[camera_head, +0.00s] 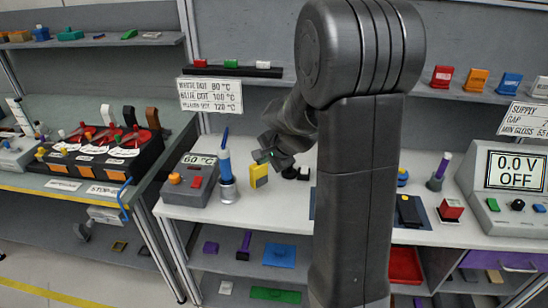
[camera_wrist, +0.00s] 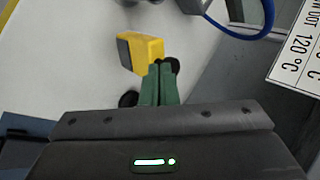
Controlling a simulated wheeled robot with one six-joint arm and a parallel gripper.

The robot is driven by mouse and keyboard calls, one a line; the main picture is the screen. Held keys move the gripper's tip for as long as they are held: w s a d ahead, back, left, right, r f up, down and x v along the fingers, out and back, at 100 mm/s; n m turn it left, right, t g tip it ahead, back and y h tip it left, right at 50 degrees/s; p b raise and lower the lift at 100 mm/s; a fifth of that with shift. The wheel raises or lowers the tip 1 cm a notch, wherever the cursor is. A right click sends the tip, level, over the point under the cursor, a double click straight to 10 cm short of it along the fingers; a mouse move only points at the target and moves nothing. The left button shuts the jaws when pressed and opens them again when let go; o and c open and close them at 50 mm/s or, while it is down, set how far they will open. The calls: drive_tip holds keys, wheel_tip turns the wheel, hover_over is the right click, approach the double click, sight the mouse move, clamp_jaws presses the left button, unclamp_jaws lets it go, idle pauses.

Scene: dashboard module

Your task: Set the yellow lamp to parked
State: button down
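A yellow block-shaped item with a dark face (camera_wrist: 140,52) lies just beyond my fingertips in the wrist view. It also shows upright on the white bench in the head view (camera_head: 259,176). It may be the yellow lamp, but I cannot tell for sure. My gripper (camera_wrist: 159,68) has its two green fingers close together, with no clear gap and nothing seen between them. The fingertips overlap the block's lower right corner in the picture; I cannot tell whether they touch it. In the head view my gripper (camera_head: 281,161) is low over the bench, beside the block.
A grey box reading 60 °C (camera_head: 190,181) and a metal cup with a blue tool (camera_head: 228,186) stand left of the block. Small black items (camera_head: 297,173) stand to its right. A temperature sign (camera_head: 210,94) hangs above. A meter reading 0.0 V OFF (camera_head: 515,171) is far right.

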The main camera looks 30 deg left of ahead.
drive_tip(key=w+a+p, duration=0.1)
drive_tip(key=w+a, duration=0.4)
drive_tip(key=a, duration=0.4)
drive_tip(key=shift+a+p, duration=0.3)
idle(0.6)
